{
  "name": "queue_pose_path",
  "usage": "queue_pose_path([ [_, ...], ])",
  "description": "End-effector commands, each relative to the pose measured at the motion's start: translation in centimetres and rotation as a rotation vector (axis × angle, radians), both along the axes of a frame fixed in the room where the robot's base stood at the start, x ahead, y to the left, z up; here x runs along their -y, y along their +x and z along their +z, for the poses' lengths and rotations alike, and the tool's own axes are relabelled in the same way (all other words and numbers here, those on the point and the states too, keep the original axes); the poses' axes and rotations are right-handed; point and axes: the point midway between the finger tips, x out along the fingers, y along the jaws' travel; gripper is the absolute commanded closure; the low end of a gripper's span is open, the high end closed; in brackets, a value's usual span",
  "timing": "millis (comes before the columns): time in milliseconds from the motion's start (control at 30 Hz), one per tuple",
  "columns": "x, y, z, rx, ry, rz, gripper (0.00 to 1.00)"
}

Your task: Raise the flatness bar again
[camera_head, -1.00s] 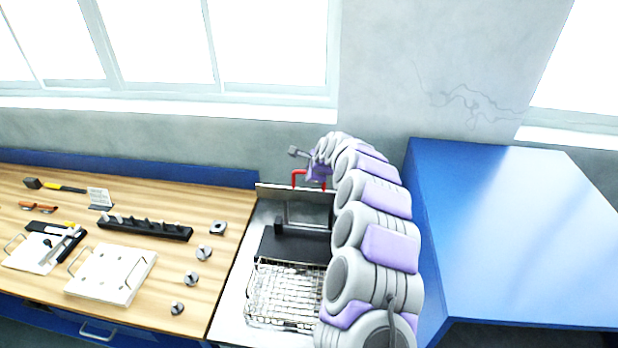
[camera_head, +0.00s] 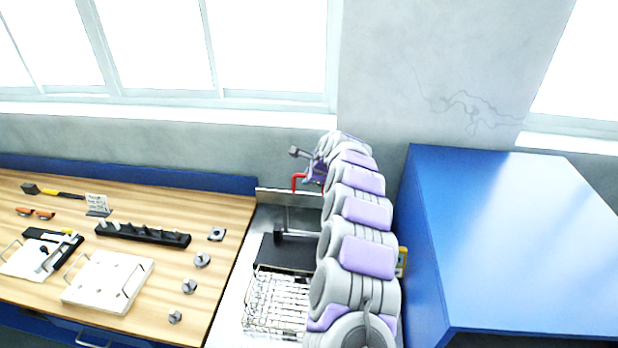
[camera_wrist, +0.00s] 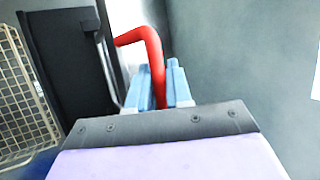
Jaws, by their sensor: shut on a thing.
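My gripper (camera_wrist: 161,84) has its two blue fingers closed on a red bent handle (camera_wrist: 152,50) in the wrist view. In the head view, the red handle (camera_head: 298,181) stands at the back of the wire mesh station, and my arm hides most of my gripper. In the wrist view a grey rod (camera_wrist: 106,75) runs beside the black plate (camera_wrist: 62,60).
A wire mesh basket (camera_head: 270,306) stands in front of the plate; it also shows in the wrist view (camera_wrist: 20,100). A wooden bench (camera_head: 215,275) with tools and a white fixture (camera_head: 108,280) is left. A tall blue cabinet (camera_head: 510,235) stands close at the right.

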Motion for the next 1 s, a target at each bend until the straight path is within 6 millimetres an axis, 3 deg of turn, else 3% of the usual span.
queue_pose_path([
  [67,-0.1,-0.1,-0.2,-0.006,-0.001,0.002,1.0],
  [100,-0.1,-0.1,-0.2,-0.006,-0.001,0.002,0.77],
  [300,0.0,-0.1,-0.1,-0.003,0.0,0.001,0.6],
  [667,0.1,-0.4,0.4,-0.001,0.001,0.0,0.6],
  [1000,1.1,-2.3,3.6,-0.001,0.003,0.001,0.6],
])
